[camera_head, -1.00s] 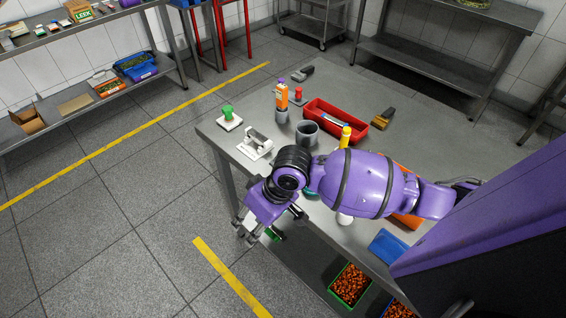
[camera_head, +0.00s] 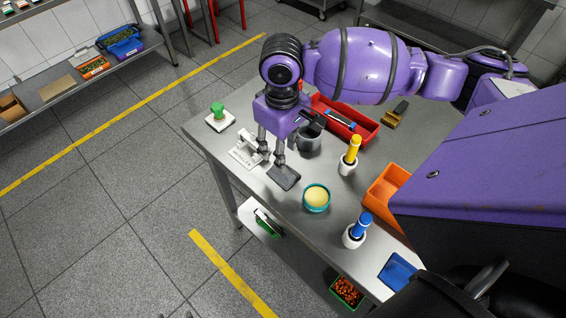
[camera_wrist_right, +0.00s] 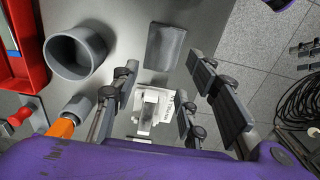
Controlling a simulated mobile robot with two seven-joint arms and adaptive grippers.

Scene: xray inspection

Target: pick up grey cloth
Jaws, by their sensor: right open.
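The grey cloth (camera_head: 284,177) is a dark, flat, rectangular piece on the metal table, near its left edge. In the right wrist view it (camera_wrist_right: 165,46) lies at top centre, beyond the fingertips. My right gripper (camera_head: 271,152) points down over the table, just behind the cloth in the head view, with one finger close to it. I cannot tell whether a finger touches the cloth. My left gripper is not in view.
A white device (camera_head: 246,150) stands beside and below the right gripper. A grey cup (camera_head: 308,139), red tray (camera_head: 366,126), teal bowl (camera_head: 316,198), and yellow-handled (camera_head: 352,150) and blue-handled (camera_head: 358,229) items stand nearby. A green-handled item (camera_head: 219,116) is by the left corner.

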